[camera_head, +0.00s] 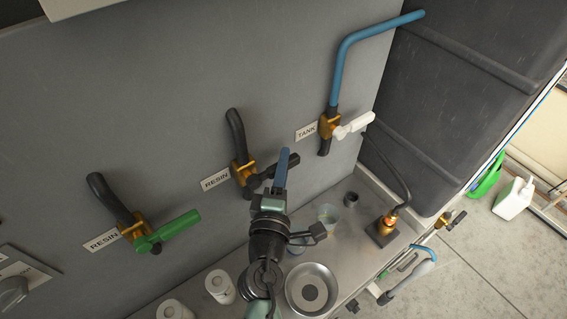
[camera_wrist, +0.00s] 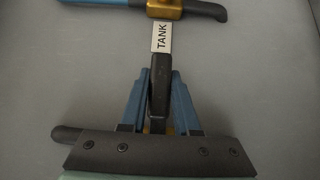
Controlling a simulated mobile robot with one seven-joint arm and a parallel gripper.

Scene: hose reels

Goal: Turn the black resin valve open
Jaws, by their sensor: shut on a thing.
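The black resin valve has a brass body (camera_head: 242,172) and a black lever handle (camera_head: 267,172), in the middle of the grey panel beside a RESIN label. Its lever points right, across the line of its black pipe (camera_head: 236,132). My gripper (camera_head: 282,163) reaches up from below in the head view, with its blue fingers at the lever. In the wrist view the fingers (camera_wrist: 160,90) stand on both sides of the black lever (camera_wrist: 159,70) and are shut on it. The arm partly hides the lever in the head view.
A green-handled RESIN valve (camera_head: 168,231) is at left, and a white-handled TANK valve (camera_head: 353,125) with a blue pipe (camera_head: 340,62) is at right. Below, the bench holds a metal bowl (camera_head: 311,289), white containers (camera_head: 220,287) and a brass fitting (camera_head: 390,219).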

